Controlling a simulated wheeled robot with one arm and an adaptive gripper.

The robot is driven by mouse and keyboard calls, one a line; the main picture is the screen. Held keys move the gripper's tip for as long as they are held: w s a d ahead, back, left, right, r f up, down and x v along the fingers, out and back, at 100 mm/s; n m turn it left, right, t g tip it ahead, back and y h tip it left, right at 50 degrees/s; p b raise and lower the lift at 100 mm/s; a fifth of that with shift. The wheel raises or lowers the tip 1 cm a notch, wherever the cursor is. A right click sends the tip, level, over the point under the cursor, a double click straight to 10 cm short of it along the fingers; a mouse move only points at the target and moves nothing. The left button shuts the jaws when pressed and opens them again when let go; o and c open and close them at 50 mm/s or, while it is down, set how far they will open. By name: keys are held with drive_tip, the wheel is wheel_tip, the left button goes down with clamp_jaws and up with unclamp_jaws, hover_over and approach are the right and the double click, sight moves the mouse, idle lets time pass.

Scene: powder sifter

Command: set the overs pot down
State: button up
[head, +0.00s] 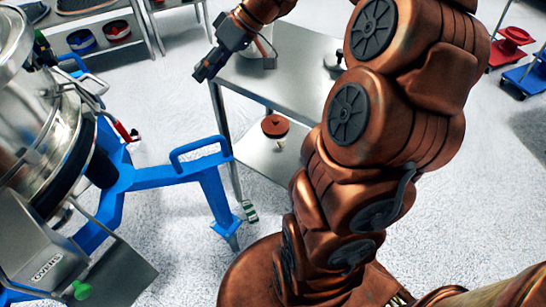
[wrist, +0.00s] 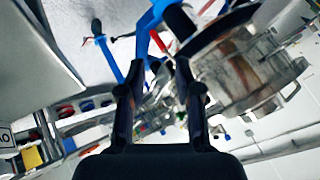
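My gripper (head: 208,72) is at the end of the raised arm, over the near left edge of a grey metal table. In the wrist view its two fingers (wrist: 160,68) stand apart with nothing between them. A small pale vessel with a thin wire handle (head: 268,62) stands on the table just right of the gripper, partly behind my wrist; it may be the overs pot, but I cannot tell for sure. The steel sifter (head: 50,130) stands at the left in its blue frame, and it also shows in the wrist view (wrist: 240,75).
A blue frame leg with a handle (head: 200,160) stands between sifter and table. Racks stand behind; red and blue trolleys (head: 510,45) stand at far right.

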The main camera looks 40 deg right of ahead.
drive_tip(key=s+a+f+g+h, duration=0.1)
drive_tip(key=s+a+f+g, duration=0.15)
drive_tip(key=s+a, duration=0.35)
drive_tip(key=s+f+m+g+h, duration=0.2)
drive_tip(key=s+f+h, duration=0.1)
drive_tip(key=s, duration=0.8)
drive_tip(key=s+f+m+g+h, duration=0.2)
drive_tip(key=s+f+h, duration=0.2)
drive_tip(key=s, duration=0.8)
drive_tip(key=shift+s+d+f+m, duration=0.2)
drive_tip(key=shift+f+m, duration=0.1)
drive_tip(key=shift+f, duration=0.55)
wheel_tip(320, 180, up, 17)
drive_tip(key=w+t+p, duration=0.1)
drive_tip(key=p, duration=1.4)
drive_tip(key=shift+w+p, duration=0.15)
drive_tip(key=shift+p, duration=0.25)
